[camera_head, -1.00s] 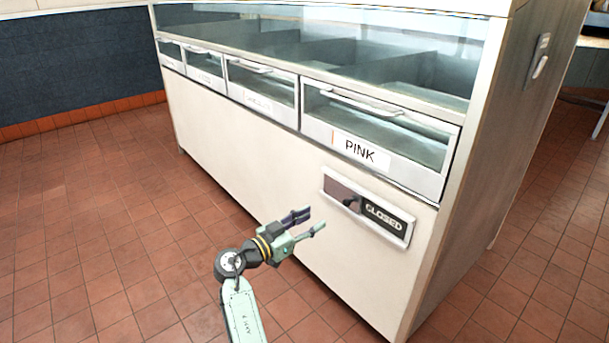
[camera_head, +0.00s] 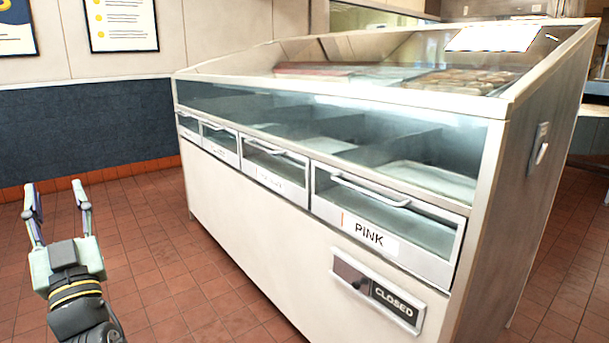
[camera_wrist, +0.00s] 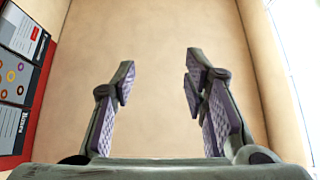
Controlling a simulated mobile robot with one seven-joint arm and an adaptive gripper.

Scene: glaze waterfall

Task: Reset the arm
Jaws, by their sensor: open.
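My gripper (camera_head: 56,206) is at the lower left of the head view, over the tiled floor and left of the display case (camera_head: 300,246). Its fingers point up and are spread apart with nothing between them. The wrist view also shows the gripper (camera_wrist: 163,92) open and empty, facing a plain beige surface. The gripper is clear of the case and its drawers.
The case has a row of glass-front drawers with handles; the nearest is labelled PINK (camera_head: 370,235). A CLOSED panel (camera_head: 378,290) is below it. Posters (camera_head: 122,22) hang on the back wall. Red tile floor (camera_head: 165,272) is open left of the case.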

